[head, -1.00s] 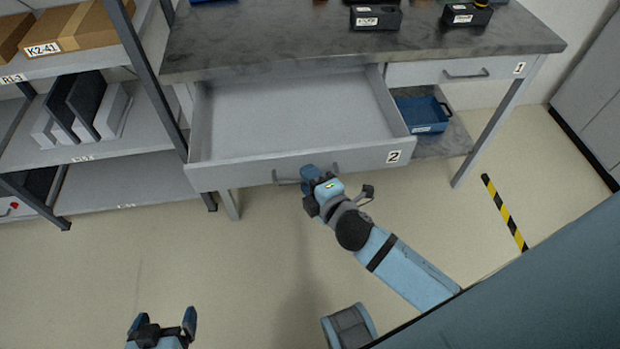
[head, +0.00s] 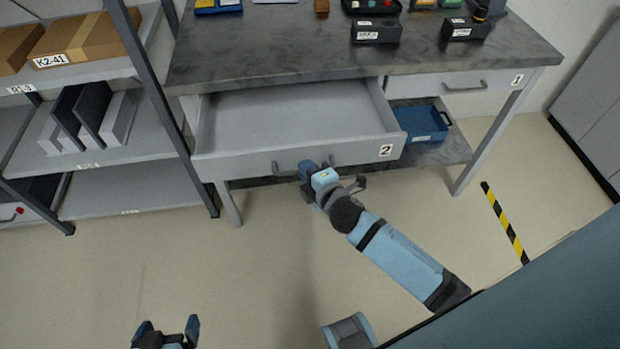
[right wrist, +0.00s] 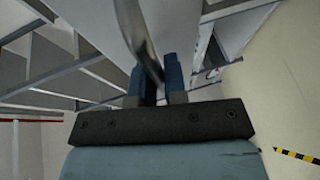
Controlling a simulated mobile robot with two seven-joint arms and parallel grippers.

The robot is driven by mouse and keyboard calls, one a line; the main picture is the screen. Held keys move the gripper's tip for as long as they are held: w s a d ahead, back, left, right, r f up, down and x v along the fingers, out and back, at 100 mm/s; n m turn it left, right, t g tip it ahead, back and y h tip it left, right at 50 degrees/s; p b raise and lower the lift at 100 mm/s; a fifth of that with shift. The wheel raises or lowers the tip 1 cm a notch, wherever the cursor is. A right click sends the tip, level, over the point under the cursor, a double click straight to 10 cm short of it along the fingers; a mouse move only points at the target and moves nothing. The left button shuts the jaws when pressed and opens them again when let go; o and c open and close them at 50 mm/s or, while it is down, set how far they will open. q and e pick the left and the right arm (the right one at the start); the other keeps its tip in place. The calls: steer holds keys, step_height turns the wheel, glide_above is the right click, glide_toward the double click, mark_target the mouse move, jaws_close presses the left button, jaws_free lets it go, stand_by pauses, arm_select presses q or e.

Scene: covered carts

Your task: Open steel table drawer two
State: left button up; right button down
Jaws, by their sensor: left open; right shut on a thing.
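The steel table (head: 300,62) stands at the top of the head view. Its drawer two (head: 350,159), marked with a "2" label, is pulled out and its inside is empty. My right gripper (head: 306,172) is shut on the bar handle (head: 284,170) at the middle of the drawer front. In the right wrist view the handle (right wrist: 150,55) passes between the two blue fingers (right wrist: 158,82). My left gripper (head: 166,330) is open and empty, low over the floor at the bottom left.
Drawer one (head: 460,83) is closed. A blue bin (head: 422,124) sits on the table's lower shelf. A shelf rack (head: 125,135) with boxes stands at the left. Black holders (head: 376,33) stand on the table. The floor (head: 250,270) before the drawer is clear.

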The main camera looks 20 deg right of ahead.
arm_select(q)
steer(key=shift+w+r, duration=0.1)
steer(key=shift+r, duration=0.05)
arm_select(e)
steer(key=c, duration=1.2)
jaws_free()
steer(key=v, duration=1.3)
steer(key=shift+s+r, duration=0.1)
steer(key=shift+s, duration=0.3)
